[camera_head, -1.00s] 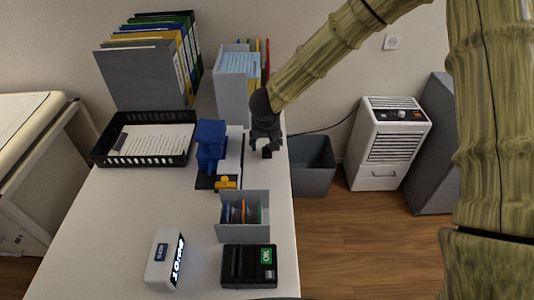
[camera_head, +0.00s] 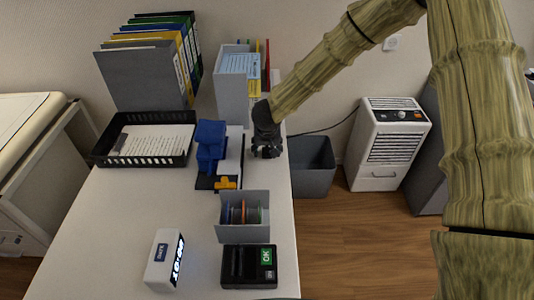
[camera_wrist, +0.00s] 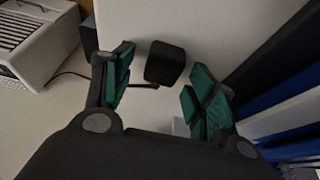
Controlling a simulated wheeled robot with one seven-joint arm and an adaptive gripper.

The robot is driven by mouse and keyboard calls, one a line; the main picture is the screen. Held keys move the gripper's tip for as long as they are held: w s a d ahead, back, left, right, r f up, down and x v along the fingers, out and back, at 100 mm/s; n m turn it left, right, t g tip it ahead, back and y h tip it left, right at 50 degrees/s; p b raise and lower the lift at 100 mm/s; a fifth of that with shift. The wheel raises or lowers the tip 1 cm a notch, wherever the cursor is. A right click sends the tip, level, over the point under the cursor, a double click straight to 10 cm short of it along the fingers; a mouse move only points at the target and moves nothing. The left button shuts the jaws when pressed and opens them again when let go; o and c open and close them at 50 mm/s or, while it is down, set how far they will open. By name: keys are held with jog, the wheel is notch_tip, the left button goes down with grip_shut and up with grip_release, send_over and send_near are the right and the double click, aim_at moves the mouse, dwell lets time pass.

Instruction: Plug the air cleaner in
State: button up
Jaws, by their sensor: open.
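The air cleaner (camera_head: 387,145) is a white box with a dark grille and top panel, standing on the floor right of the desk. It also shows at the upper left of the wrist view (camera_wrist: 36,40). A dark cord (camera_head: 325,129) runs from it toward the desk. A small black block (camera_wrist: 166,62), apparently the plug, lies between my fingertips in the wrist view; contact cannot be told. My gripper (camera_head: 267,152) is open, low over the desk's right edge, and hides the block in the head view. A white wall socket (camera_head: 391,42) is above the air cleaner.
The white desk (camera_head: 110,225) holds a blue device (camera_head: 210,145), a grey magazine file (camera_head: 231,95), a small grey holder (camera_head: 243,218), a black tray (camera_head: 143,145) and binders (camera_head: 147,75). A grey bin (camera_head: 313,168) stands between desk and air cleaner.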

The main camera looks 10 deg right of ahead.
aim_at(267, 149)
jog(key=c, duration=1)
jog(key=shift+c, duration=0.2)
jog(key=shift+r, duration=0.15)
jog(key=shift+r, duration=0.6)
notch_tip(267, 149, up, 2)
jog(key=shift+r, duration=0.1)
jog(key=s+a, duration=0.1)
jog(key=s, duration=0.4)
jog(key=s+a+r+b, duration=0.1)
jog(key=s, duration=0.4)
jog(key=s+a+b, duration=0.1)
jog(key=s, duration=0.4)
jog(key=shift+s+a+r, duration=0.1)
jog(key=shift+s+r, duration=0.1)
jog(key=shift+s, duration=0.2)
